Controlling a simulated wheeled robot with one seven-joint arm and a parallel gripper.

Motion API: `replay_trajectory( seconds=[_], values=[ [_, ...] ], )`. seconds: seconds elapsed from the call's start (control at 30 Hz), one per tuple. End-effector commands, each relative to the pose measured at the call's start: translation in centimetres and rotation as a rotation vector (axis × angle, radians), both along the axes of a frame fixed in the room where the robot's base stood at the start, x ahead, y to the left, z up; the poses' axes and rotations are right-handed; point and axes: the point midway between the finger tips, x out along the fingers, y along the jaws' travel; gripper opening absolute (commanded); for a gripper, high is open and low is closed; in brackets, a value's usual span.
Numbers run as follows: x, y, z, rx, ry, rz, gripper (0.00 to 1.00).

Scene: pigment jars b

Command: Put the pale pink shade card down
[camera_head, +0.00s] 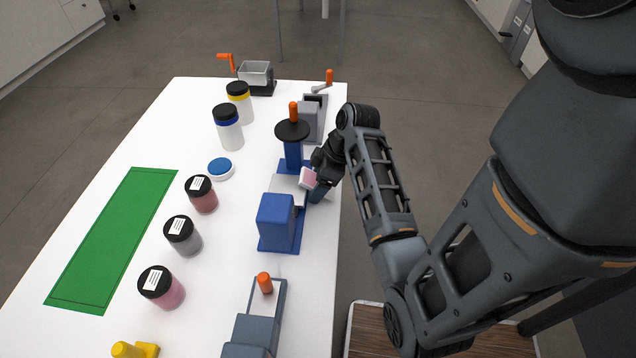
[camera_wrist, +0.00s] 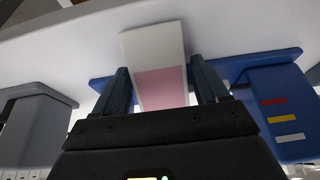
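The pale pink shade card (camera_wrist: 162,88) has a pink patch and a white part, and sits between the two fingers of my gripper (camera_wrist: 160,76) in the wrist view. In the head view the card (camera_head: 309,177) shows small and tilted at the end of my arm. It is beside the blue device with a grey block (camera_head: 278,222), near the table's right edge. I cannot tell whether the card touches the device.
Three black-lidded jars (camera_head: 202,194) stand in a row beside a green mat (camera_head: 93,270) on the white table (camera_head: 225,275). A blue-lidded dish (camera_head: 221,168), a blue-banded jar (camera_head: 228,128) and a yellow-banded jar (camera_head: 239,100) stand farther back. Grey devices with orange knobs (camera_head: 264,283) line the right side.

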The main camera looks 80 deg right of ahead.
Motion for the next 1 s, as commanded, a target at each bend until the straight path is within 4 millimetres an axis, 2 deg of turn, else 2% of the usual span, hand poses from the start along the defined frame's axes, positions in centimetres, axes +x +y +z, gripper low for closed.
replay_trajectory(
  seconds=[0.03, 0.47, 0.9, 1.0],
  values=[
    [0.0, 0.0, 0.0, 0.0, 0.0, 0.0, 0.68],
    [0.0, 0.0, 0.0, 0.0, 0.0, 0.0, 0.29],
    [0.1, -0.1, 0.6, -0.003, -0.001, 0.002, 0.29],
    [-1.7, -0.2, 0.5, 0.0, 0.0, -0.003, 0.29]
  ],
)
